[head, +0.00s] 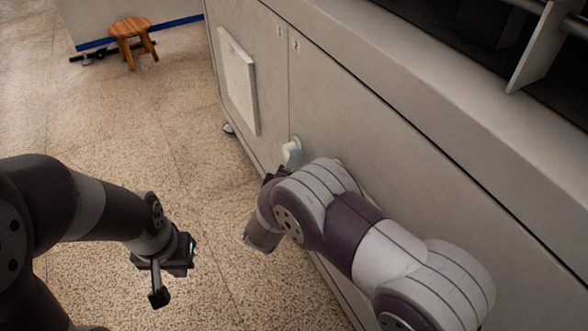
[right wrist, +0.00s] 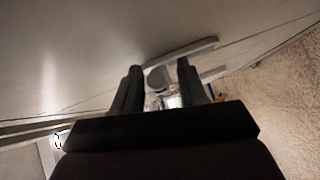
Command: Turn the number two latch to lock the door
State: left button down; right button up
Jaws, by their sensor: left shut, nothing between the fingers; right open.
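The number two door (head: 375,140) is a grey cabinet panel with a small "2" near its top left corner. A pale latch (head: 292,150) sits low near that door's left edge. In the right wrist view a round grey latch part (right wrist: 157,78) shows between my right gripper's fingers, with a pale bar (right wrist: 182,52) just beyond. My right gripper (right wrist: 160,76) is open at the latch; contact cannot be told. In the head view my right arm hides part of this area. My left gripper (head: 158,292) is shut and empty, low over the floor, away from the cabinet.
Left of the seam is the number one door (head: 266,75) with a pale rectangular panel (head: 239,82). A wooden stool (head: 131,40) stands far back left. Speckled floor (head: 130,120) is clear between. A ledge and metal brackets (head: 535,45) are above right.

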grip_shut()
